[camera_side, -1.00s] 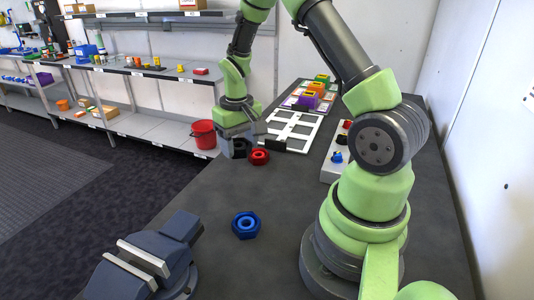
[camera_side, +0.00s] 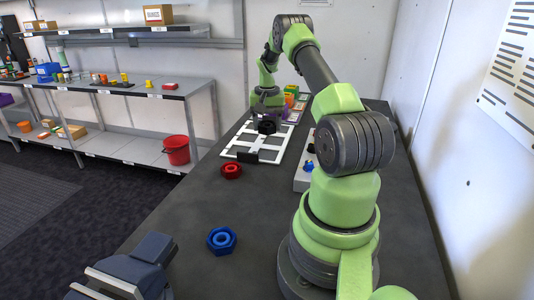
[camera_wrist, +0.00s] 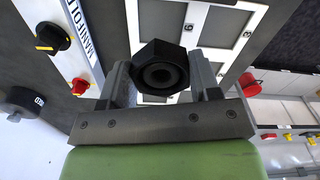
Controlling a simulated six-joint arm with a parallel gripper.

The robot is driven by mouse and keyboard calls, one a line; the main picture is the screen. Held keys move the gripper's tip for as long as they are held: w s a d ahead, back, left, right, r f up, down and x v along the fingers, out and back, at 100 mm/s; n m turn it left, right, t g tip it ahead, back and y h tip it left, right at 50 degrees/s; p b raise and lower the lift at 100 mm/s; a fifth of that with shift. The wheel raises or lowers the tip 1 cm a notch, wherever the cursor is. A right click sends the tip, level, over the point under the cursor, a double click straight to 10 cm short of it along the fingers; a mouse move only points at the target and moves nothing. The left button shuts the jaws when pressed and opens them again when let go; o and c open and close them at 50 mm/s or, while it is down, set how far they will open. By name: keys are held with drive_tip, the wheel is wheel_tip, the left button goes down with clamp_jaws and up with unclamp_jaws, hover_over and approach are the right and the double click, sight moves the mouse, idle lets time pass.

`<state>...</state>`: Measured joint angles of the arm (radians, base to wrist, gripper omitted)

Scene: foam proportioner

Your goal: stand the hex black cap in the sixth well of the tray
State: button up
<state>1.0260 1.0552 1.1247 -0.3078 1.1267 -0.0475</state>
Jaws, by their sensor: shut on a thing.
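My gripper (camera_side: 268,103) is shut on the hex black cap (camera_side: 267,127) and holds it at the far part of the white tray (camera_side: 256,143). In the wrist view the cap (camera_wrist: 161,68) sits between the two jaws (camera_wrist: 164,85), its round opening facing the camera. The tray (camera_wrist: 193,15) shows beyond it, with a well label "6" close to the cap and a "3" farther right. I cannot tell whether the cap touches the tray.
A red hex piece (camera_side: 231,171) lies in front of the tray, and a blue hex piece (camera_side: 221,240) lies nearer. A grey knob panel (camera_side: 304,178) stands right of the tray. A vise (camera_side: 135,268) is at the near left. Coloured blocks (camera_side: 290,99) stand behind.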

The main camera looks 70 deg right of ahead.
sight(267, 157)
wheel_tip(267, 157, down, 8)
drive_tip(key=shift+f, duration=0.2)
idle(0.3)
drive_tip(key=o, duration=1)
drive_tip(key=shift+f, duration=0.1)
drive_tip(key=shift+c, duration=0.2)
